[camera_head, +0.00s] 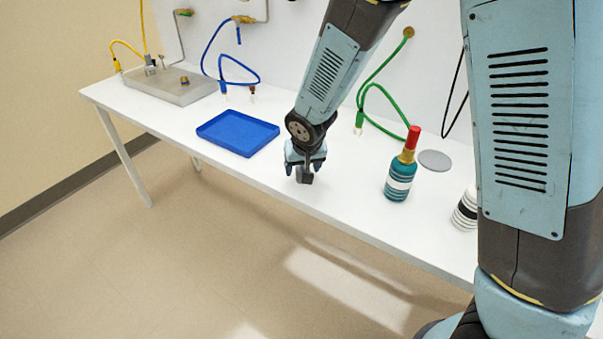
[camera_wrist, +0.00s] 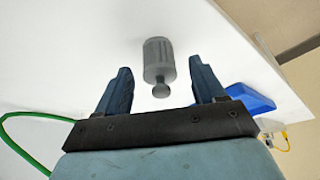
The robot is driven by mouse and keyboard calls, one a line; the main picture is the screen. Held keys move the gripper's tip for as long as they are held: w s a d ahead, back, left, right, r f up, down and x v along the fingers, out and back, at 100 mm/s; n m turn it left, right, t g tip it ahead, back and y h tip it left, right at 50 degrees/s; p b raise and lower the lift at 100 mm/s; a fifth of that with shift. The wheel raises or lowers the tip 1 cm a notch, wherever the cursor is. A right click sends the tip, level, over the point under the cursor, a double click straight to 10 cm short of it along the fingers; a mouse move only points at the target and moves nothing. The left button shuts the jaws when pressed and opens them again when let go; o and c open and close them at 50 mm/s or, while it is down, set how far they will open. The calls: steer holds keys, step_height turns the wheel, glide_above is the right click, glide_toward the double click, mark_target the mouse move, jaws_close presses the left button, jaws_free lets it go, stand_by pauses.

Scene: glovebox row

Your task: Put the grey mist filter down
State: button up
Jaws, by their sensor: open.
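The grey mist filter (camera_head: 306,177) is at the white table's (camera_head: 335,178) front part, just below my gripper (camera_head: 305,167). In the wrist view the filter (camera_wrist: 158,58) is a grey ribbed cylinder with a round knob towards me. It lies ahead of my open gripper (camera_wrist: 158,78), between the lines of the two blue fingers, with a clear gap on both sides. Neither finger touches it. It appears to rest on the white tabletop; its contact with the table is hard to see.
A blue tray (camera_head: 238,133) lies to the left. A teal bottle with a red top (camera_head: 400,172), a grey disc (camera_head: 435,160) and a striped item (camera_head: 465,210) stand to the right. A green hose (camera_head: 372,94) hangs behind. The front table edge (camera_head: 345,220) is close.

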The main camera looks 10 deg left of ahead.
steer(key=shift+x, duration=0.95)
steer(key=c, duration=1.2)
steer(key=shift+r, duration=0.1)
steer(key=shift+w+r, duration=0.1)
